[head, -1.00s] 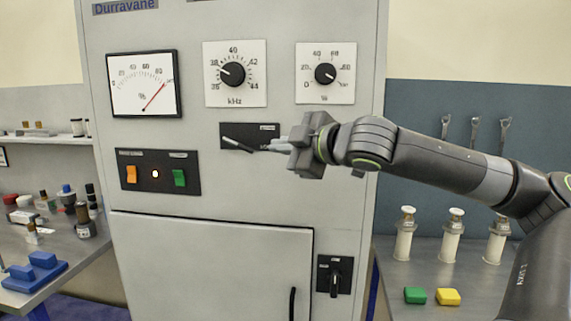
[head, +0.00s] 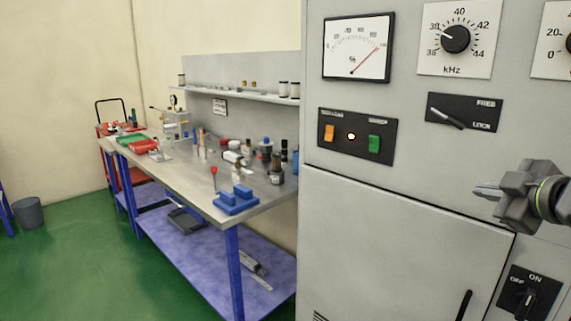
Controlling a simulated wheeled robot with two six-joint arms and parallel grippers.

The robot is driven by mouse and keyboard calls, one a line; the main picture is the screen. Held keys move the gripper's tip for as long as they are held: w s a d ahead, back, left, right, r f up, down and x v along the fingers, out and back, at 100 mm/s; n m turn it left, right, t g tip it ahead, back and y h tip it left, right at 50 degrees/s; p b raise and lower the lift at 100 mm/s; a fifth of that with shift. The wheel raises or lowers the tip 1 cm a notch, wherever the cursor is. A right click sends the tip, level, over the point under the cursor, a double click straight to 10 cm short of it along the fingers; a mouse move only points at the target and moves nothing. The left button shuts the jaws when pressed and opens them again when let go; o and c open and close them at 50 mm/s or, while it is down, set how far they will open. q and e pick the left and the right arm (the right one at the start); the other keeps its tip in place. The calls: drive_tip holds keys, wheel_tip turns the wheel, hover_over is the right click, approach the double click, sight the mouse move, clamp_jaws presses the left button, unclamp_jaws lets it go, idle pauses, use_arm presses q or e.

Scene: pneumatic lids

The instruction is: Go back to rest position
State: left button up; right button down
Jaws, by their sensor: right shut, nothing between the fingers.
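My right gripper (head: 488,191) is at the right edge of the head view, in front of the grey machine cabinet (head: 400,240). Its fingers are shut with nothing between them and point left. It is below the FREE/LOCK lever (head: 446,118) and apart from it. The lever slants from upper left down to the right, toward LOCK. Only the hand and a bit of the wrist show; the rest of my right arm is out of frame. My left gripper is not in view.
The cabinet carries a meter (head: 357,48), a kHz dial (head: 456,39), an orange switch (head: 329,133), a green switch (head: 374,143) and an ON switch (head: 528,293). A cluttered workbench (head: 190,186) stands left. Green floor (head: 80,260) is clear at the left, beyond a bin (head: 28,213).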

drive_tip(key=s+a+f+m+g, duration=0.1)
drive_tip(key=s+f+g, duration=0.15)
drive_tip(key=f, duration=0.75)
drive_tip(key=s+a+f+m+g+h, duration=0.15)
drive_tip(key=s+f, duration=0.25)
drive_tip(key=f, duration=0.7)
drive_tip(key=s+a+f+m+g, duration=0.1)
drive_tip(key=s+f+m, duration=0.15)
drive_tip(key=f, duration=0.75)
drive_tip(key=s+a+f+m+g+h, duration=0.1)
drive_tip(key=s+a+f+m+g, duration=0.25)
drive_tip(key=s+f, duration=0.5)
drive_tip(key=s+a+f+m+g, duration=0.25)
drive_tip(key=s+a+f, duration=0.2)
drive_tip(key=s, duration=0.75)
wheel_tip(320, 180, down, 25)
drive_tip(key=d, duration=0.3)
drive_tip(key=s+a+f+g, duration=0.1)
drive_tip(key=s+f+g, duration=0.1)
drive_tip(key=s+f, duration=1.3)
drive_tip(key=shift+s+a+f, duration=0.4)
